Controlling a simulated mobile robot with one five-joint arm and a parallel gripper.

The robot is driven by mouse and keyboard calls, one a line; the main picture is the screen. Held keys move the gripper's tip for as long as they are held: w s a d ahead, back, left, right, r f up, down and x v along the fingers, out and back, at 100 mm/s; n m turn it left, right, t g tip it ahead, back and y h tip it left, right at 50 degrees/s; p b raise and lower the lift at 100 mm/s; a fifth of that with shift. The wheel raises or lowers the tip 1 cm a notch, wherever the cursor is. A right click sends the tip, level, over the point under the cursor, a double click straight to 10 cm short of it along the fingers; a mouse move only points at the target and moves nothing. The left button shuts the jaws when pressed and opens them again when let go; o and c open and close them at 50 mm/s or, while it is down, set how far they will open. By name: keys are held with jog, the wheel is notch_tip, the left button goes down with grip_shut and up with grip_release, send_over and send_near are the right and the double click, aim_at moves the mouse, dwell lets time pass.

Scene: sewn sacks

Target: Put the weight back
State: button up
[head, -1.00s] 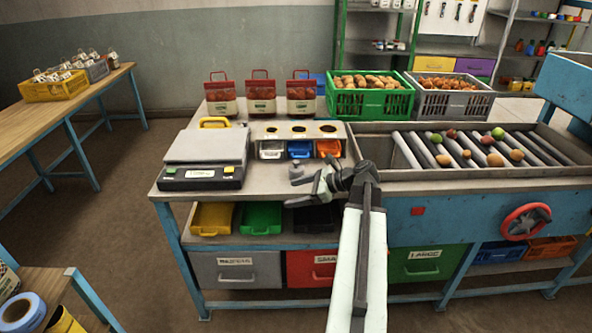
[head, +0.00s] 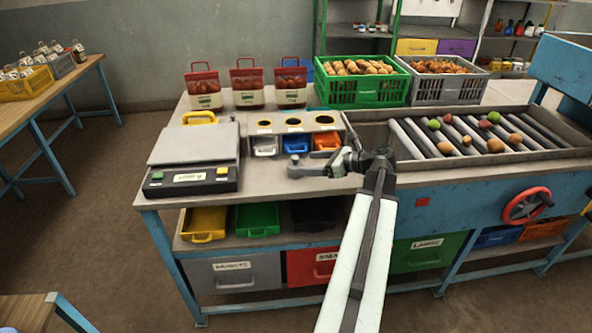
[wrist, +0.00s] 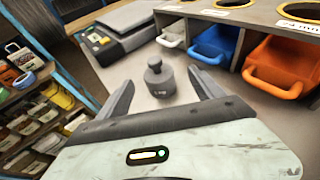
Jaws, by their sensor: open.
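A small grey knobbed weight (wrist: 160,80) stands upright on the bare bench top in the wrist view, in front of the small pull-out bins. My gripper (head: 312,167) is low over the bench in the head view, pointing left. Its fingers are apart, with the weight between or just beyond their tips in the wrist view; contact cannot be made out.
A holed box with grey, blue (head: 296,143) and orange bins stands close behind my gripper. Red-topped bags (head: 247,88) and produce crates (head: 359,85) stand farther back. A roller tray (head: 470,137) with produce is at right. Bare bench lies between scale and gripper.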

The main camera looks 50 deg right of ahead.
aim_at(297, 164)
jog(key=x, duration=0.2)
jog(key=b+x, duration=0.1)
jog(key=x, duration=0.1)
jog(key=shift+w+a+f, duration=0.15)
jog(key=shift+w+a, duration=0.05)
jog(key=shift+a, duration=0.1)
grip_shut()
notch_tip(297, 164, up, 4)
jog(key=p, duration=0.3)
jog(key=shift+f, duration=0.1)
jog(key=s+r+p, duration=0.3)
jog(key=s, duration=1.3)
jog(key=shift+a+r+p, duration=0.2)
jog(key=shift+a+p, duration=0.2)
jog(key=shift+a, duration=0.05)
